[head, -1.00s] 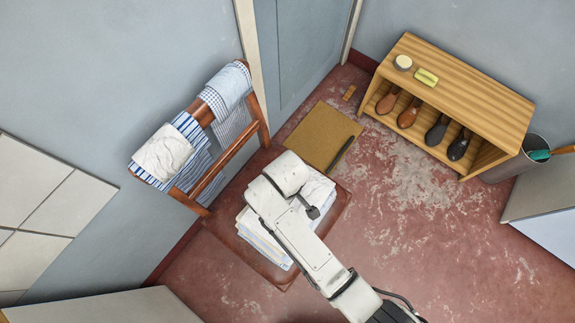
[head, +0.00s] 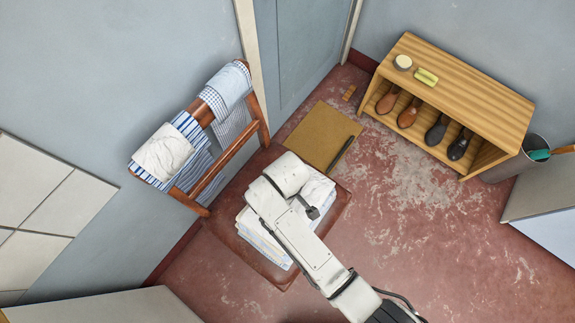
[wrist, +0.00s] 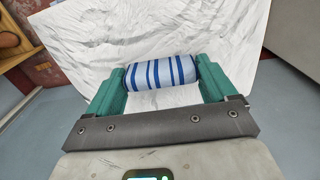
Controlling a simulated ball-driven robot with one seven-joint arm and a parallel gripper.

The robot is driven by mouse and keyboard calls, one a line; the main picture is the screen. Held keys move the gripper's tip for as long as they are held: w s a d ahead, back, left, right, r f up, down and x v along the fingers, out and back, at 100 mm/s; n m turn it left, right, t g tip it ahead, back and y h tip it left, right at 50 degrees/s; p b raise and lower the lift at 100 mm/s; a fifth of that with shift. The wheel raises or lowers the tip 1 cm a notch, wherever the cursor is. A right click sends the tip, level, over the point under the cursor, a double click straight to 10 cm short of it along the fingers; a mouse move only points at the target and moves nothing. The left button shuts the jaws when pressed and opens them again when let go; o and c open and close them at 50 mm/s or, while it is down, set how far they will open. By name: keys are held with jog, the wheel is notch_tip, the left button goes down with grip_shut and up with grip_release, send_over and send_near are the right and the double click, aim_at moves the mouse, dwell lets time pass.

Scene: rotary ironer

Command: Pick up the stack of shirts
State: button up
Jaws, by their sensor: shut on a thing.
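The stack of shirts (head: 252,235), folded white and blue-striped cloth, shows partly beneath my arm in the head view, over a red-brown low surface (head: 219,231). In the wrist view my gripper (wrist: 163,78) has green fingers on both sides of a blue-and-white striped rolled part of the stack (wrist: 160,72). The fingers are shut on it. Creased white cloth (wrist: 230,30) fills the view beyond them. In the head view my arm hides the gripper and part of the stack. I cannot tell whether the stack is clear of the surface below.
A wooden rack with hanging cloths (head: 228,165) stands left against the wall. A brown mat (head: 318,133) with a dark bar lies behind the stack. A wooden shoe shelf (head: 460,85) and a bin (head: 505,168) stand at right. The red floor (head: 430,240) right of my arm is clear.

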jog(key=c, duration=0.6)
jog(key=shift+r, duration=0.1)
grip_shut()
jog(key=shift+r, duration=0.1)
